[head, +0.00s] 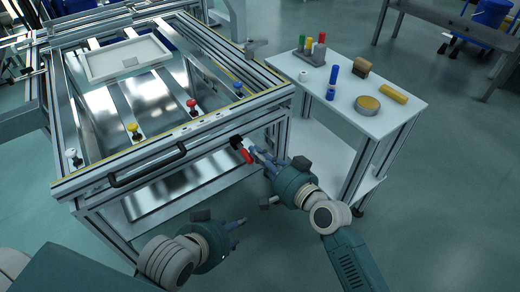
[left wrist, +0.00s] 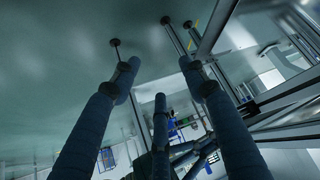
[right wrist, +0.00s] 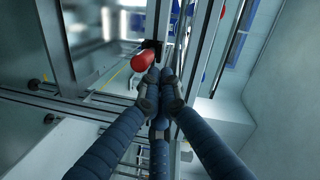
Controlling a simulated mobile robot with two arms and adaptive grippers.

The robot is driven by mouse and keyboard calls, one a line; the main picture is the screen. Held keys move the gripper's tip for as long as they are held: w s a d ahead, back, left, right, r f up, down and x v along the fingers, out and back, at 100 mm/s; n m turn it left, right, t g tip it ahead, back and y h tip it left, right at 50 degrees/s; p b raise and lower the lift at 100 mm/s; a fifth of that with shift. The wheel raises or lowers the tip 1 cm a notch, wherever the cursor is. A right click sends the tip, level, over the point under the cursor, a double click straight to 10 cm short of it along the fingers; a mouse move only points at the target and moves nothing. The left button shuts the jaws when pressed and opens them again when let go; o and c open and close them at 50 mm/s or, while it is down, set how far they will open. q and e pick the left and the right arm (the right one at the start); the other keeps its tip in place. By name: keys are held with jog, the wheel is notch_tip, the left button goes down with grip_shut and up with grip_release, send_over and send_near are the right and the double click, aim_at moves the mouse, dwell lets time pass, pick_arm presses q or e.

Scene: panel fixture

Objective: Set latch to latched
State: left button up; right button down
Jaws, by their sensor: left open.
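The latch has a black mount (head: 237,141) on the front rail of the panel fixture, near its right corner, and a red handle (head: 247,156). The red handle (right wrist: 145,62) also shows in the right wrist view, just ahead and left of the fingertips. My right gripper (head: 257,157) is right beside the handle. In the right wrist view its fingers (right wrist: 158,80) are drawn together with nothing visible between them; I cannot tell whether the tips touch the handle. My left gripper (head: 238,232) is open and empty, low in front of the fixture. Its spread fingers (left wrist: 160,75) show in the left wrist view.
The fixture has a black bar handle (head: 148,165) on its front, and red (head: 191,103), yellow (head: 134,128) and blue (head: 238,86) knobs. A white side table (head: 345,115) with small items stands to the right, close to my right arm. Floor is open farther right.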

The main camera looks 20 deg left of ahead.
pick_arm(q)
jog(key=s+a+f+g+y+p, duration=0.1)
jog(key=s+g, duration=0.3)
jog(key=s, duration=0.5)
jog(key=shift+s+a+f+p, duration=0.15)
jog(key=shift+a+f+p, duration=0.35)
jog(key=shift+a+f, duration=0.4)
pick_arm(e)
jog(key=shift+s+a+m+t, duration=0.15)
jog(key=shift+s+m+t, duration=0.15)
jog(key=shift+t, duration=0.1)
